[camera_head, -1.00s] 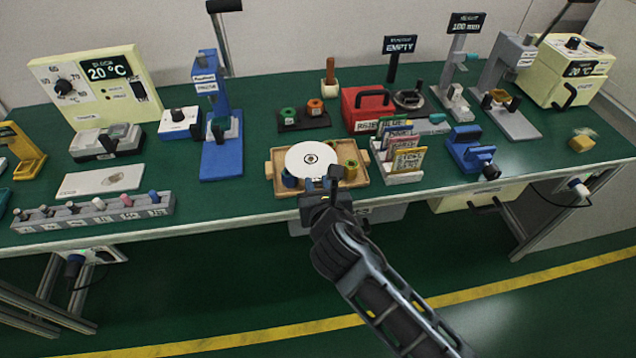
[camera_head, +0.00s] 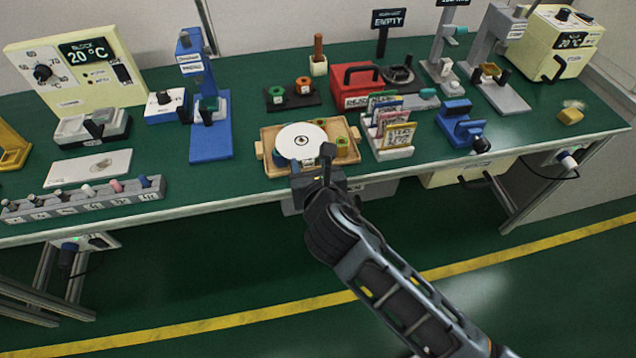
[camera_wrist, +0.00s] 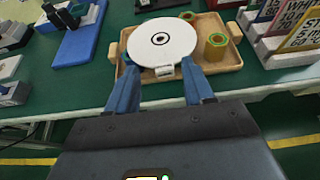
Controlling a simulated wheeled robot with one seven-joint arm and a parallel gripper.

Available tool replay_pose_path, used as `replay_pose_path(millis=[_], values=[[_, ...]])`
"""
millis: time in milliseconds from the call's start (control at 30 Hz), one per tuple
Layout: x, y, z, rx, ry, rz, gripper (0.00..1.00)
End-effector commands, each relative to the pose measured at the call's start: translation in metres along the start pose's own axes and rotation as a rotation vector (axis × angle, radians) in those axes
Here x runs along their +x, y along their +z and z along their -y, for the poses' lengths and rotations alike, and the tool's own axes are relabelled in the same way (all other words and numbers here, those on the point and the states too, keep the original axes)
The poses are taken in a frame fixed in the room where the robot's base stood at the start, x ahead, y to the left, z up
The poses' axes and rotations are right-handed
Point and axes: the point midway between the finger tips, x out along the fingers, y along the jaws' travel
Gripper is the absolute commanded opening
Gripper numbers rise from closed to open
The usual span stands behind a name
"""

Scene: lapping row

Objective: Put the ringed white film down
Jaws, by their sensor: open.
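The ringed white film (camera_head: 301,141) is a round white disc with a dark ring at its centre. It lies over the left part of a wooden tray (camera_head: 262,151), near the bench's front edge. It also shows in the wrist view (camera_wrist: 162,42), where a small pale tab sits at its near edge. My gripper (camera_wrist: 158,82) is open, its two blue fingers on either side of that tab, and I cannot tell whether they touch it. In the head view my gripper (camera_head: 323,168) is at the tray's front edge. What lies under the disc is mostly hidden.
A yellow-brown ringed cylinder (camera_head: 342,146) stands in the tray's right side. A rack of upright cards (camera_head: 390,152) is close on the right, a blue stand (camera_head: 212,145) on the left. Green bench surface is bare between stand and tray.

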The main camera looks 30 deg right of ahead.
Motion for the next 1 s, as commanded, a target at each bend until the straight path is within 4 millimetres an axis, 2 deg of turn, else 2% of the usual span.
replay_pose_path(millis=[200, 433, 600, 867, 1000], values=[[-0.049, -0.001, 0.001, -0.001, 0.001, 0.001, 0.52], [-0.086, -0.001, 0.001, 0.000, -0.001, 0.000, 0.52], [-0.098, 0.000, 0.001, 0.001, -0.001, 0.000, 0.52], [-0.100, 0.000, 0.001, 0.002, -0.001, 0.000, 0.52], [-0.105, -0.010, 0.010, 0.078, 0.020, -0.014, 0.52]])
